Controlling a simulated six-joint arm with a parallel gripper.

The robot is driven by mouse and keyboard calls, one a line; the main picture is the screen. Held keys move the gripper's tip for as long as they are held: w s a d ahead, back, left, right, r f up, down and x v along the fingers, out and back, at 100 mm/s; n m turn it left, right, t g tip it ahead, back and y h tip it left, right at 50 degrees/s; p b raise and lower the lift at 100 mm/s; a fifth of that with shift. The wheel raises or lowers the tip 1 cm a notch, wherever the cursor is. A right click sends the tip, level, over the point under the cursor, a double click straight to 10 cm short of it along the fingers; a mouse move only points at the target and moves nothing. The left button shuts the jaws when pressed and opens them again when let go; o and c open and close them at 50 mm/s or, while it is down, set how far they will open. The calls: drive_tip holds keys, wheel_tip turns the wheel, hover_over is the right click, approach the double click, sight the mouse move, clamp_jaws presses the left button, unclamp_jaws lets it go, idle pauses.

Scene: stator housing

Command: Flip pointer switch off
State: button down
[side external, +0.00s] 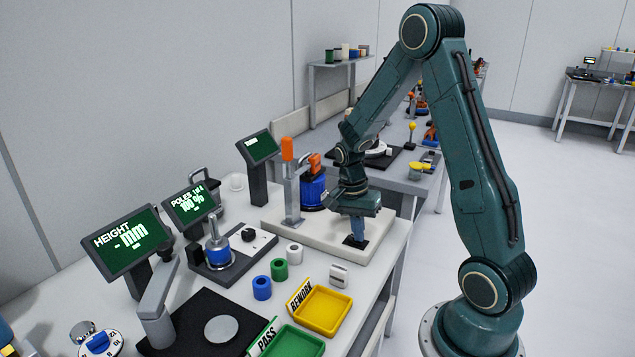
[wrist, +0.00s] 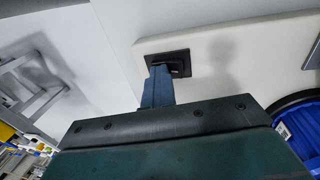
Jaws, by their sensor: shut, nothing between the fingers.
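A small black switch plate (side external: 346,242) lies on the front right part of the off-white base board (side external: 379,239). My gripper (side external: 357,238) points down with its blue-grey fingers shut and empty, tips at the plate. In the wrist view, the fingertips (wrist: 161,70) overlap the black switch plate (wrist: 148,50), and a dark raised part shows beside them. The fingers hide part of the switch, so its position and whether they touch it cannot be told.
A stand with an orange-topped post (side external: 288,150) and a blue stator housing (side external: 312,190) stand left of my gripper. A yellow tray (side external: 322,311) and a green tray (side external: 292,342) sit nearer the camera. A white dial with a blue knob (side external: 98,343) is at bottom left.

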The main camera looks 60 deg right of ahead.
sight(348, 240)
drive_tip(key=shift+w+a+f, duration=0.15)
drive_tip(key=shift+w+f, duration=0.3)
drive_tip(key=shift+w, duration=0.1)
drive_tip(key=shift+w+r, duration=0.1)
drive_tip(key=shift+w, duration=0.1)
drive_tip(key=shift+r, duration=0.1)
wheel_tip(348, 240, up, 14)
drive_tip(key=w, duration=0.1)
drive_tip(key=shift+r, duration=0.2)
idle(0.5)
drive_tip(key=shift+w+d+f+g, duration=0.1)
drive_tip(key=shift+w+d+g, duration=0.1)
drive_tip(key=shift+g, duration=0.1)
drive_tip(key=shift+w+a+f+g, duration=0.1)
drive_tip(key=shift+w+f+g, duration=0.1)
drive_tip(key=shift+w+g, duration=1.1)
drive_tip(key=shift+w+f+t, duration=0.15)
drive_tip(key=shift+f+t, duration=0.05)
drive_tip(key=shift+t, duration=0.1)
